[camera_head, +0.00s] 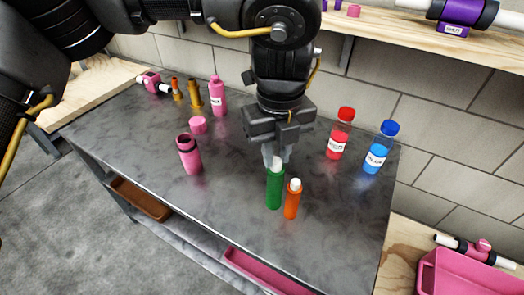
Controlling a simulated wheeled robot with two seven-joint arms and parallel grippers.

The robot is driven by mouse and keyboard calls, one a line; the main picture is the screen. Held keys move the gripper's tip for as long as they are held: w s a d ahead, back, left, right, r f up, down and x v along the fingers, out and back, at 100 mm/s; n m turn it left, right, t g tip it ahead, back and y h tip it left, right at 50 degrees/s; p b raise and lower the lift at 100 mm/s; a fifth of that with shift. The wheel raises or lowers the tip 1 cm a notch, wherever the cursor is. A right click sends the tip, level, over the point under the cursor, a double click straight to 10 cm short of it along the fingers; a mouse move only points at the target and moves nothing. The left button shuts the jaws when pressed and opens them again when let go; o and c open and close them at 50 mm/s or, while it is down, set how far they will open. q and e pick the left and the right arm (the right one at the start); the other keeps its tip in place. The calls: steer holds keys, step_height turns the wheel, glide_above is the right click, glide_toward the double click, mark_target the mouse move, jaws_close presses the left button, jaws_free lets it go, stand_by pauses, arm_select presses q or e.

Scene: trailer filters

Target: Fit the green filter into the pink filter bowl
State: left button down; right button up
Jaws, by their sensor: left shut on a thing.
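The green filter (274,190), a cylinder with a white top, stands upright on the grey bench. My left gripper (277,158) points down over it, its fingers closed around the white top. The pink filter bowl (189,154), a pink cylinder with a dark open rim, stands on the bench to the left of the green filter, a short gap away. A pink cap (198,124) lies behind the bowl.
An orange filter (292,199) stands close to the right of the green one. Red (340,134) and blue (379,147) bottles stand at the right; a pink bottle (217,97) and brass fittings stand at the back left. The bench (225,215) is clear between bowl and green filter.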

arm_select(q)
steer(key=shift+s+d+r, duration=0.3)
steer(key=shift+s+d, duration=0.05)
steer(key=shift+s, duration=0.25)
steer(key=shift+s+d+r, duration=0.3)
steer(key=shift+s, duration=0.25)
